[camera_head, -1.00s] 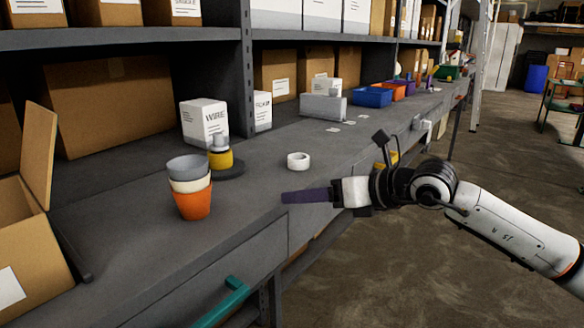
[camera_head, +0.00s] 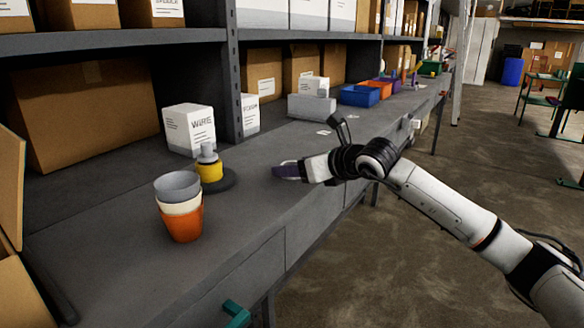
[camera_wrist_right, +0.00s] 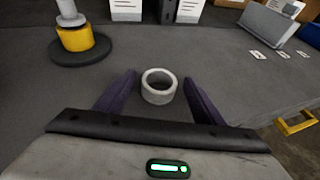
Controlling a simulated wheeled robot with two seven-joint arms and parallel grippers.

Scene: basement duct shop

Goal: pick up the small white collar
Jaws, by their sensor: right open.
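The small white collar (camera_wrist_right: 158,87) is a short ring lying flat on the grey bench in the right wrist view. It sits between and just ahead of the purple fingertips of my right gripper (camera_wrist_right: 160,93), which is open and empty. In the head view my right gripper (camera_head: 284,171) is over the bench from the right and hides the collar. My left gripper is not in view.
Stacked cups (camera_head: 181,222) stand near the bench's front edge. A yellow and grey part on a dark round base (camera_head: 224,183) stands behind them, near a white WIRE box (camera_head: 188,128). A grey block-shaped bin (camera_head: 311,107) and coloured bins (camera_head: 359,95) sit farther along the bench.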

